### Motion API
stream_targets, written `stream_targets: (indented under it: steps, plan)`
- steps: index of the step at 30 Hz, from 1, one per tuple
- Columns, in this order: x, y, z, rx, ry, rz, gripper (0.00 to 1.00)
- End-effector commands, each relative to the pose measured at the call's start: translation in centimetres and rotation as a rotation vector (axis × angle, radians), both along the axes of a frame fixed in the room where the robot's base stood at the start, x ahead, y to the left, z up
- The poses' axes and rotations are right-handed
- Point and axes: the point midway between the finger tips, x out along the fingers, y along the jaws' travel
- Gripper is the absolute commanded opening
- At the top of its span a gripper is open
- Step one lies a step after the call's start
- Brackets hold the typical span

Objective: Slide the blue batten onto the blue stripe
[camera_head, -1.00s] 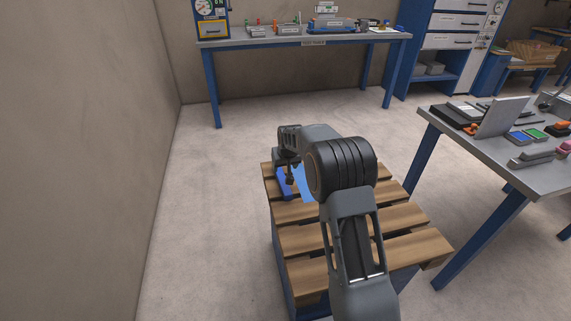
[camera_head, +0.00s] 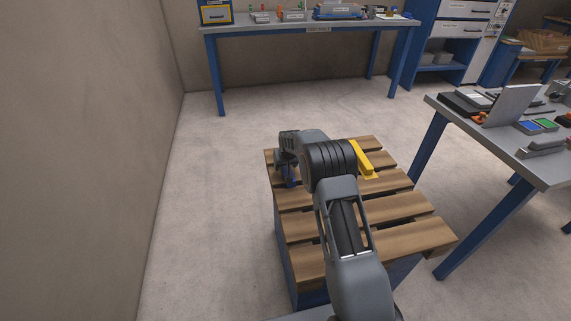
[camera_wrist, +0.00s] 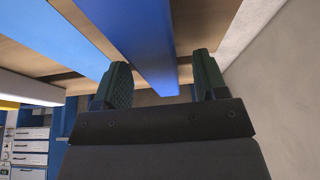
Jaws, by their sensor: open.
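The blue batten (camera_wrist: 140,45) runs between the two fingers of my gripper (camera_wrist: 160,85) in the wrist view. My gripper is open around it, with a visible gap to the right finger; contact on the left is unclear. In the head view, my gripper (camera_head: 287,180) is over the far left part of the slatted wooden top (camera_head: 390,219). There only a bit of blue shows at the gripper, and the rest of the batten is hidden. The blue stripe is not visible in the head view, where my arm covers the middle of the slats.
A yellow batten (camera_head: 361,157) lies on the slats to the right of my arm, at a yellow stripe (camera_head: 371,177). A grey table (camera_head: 540,165) with several items stands to the right. Another bench (camera_head: 270,30) stands at the back. Floor to the left is clear.

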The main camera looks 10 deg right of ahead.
Motion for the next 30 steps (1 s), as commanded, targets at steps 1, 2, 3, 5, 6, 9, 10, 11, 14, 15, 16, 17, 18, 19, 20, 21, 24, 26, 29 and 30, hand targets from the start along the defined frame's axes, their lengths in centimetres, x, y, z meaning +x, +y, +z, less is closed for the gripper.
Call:
stream_targets:
  steps: [1, 2, 3, 5, 6, 9, 10, 11, 14, 15, 16, 17, 18, 19, 20, 21, 24, 26, 29, 30]
  plan:
    - [0.01, 0.0, 0.01, 0.0, 0.0, 0.0, 0.66]
    - [0.01, 0.0, 0.01, 0.0, 0.0, 0.0, 0.66]
    - [0.01, 0.0, 0.01, 0.0, 0.0, 0.0, 0.66]
    - [0.0, 0.0, 0.01, 0.0, 0.0, 0.0, 0.64]
    - [0.0, 0.0, 0.02, 0.0, 0.0, 0.0, 0.6]
    - [-0.01, 0.0, 0.02, 0.0, 0.0, 0.0, 0.51]
    - [0.0, -0.01, 0.03, 0.0, 0.0, 0.0, 0.48]
    - [0.0, -0.01, 0.03, 0.0, 0.0, 0.0, 0.45]
    - [0.0, -0.01, 0.03, 0.0, 0.0, 0.0, 0.35]
    - [-0.01, -0.01, 0.03, 0.0, 0.0, 0.0, 0.32]
    - [-0.01, -0.01, 0.03, 0.0, 0.0, 0.0, 0.29]
    - [0.0, -0.01, 0.03, 0.0, 0.0, 0.0, 0.26]
    - [0.0, -0.01, 0.03, 0.0, 0.0, 0.0, 0.22]
    - [-0.01, 0.0, 0.03, 0.0, 0.0, 0.0, 0.19]
    - [-0.01, 0.0, 0.03, 0.0, 0.0, 0.0, 0.16]
    - [-0.01, 0.0, 0.03, 0.0, 0.0, 0.0, 0.12]
    - [-0.01, -0.02, 0.03, 0.0, 0.0, 0.0, 0.09]
    - [-0.01, -0.1, 0.03, 0.0, 0.0, 0.0, 0.09]
    - [-0.01, -0.4, 0.02, 0.0, 0.0, -0.001, 0.09]
    - [-0.02, -0.56, 0.02, 0.0, 0.0, -0.001, 0.09]
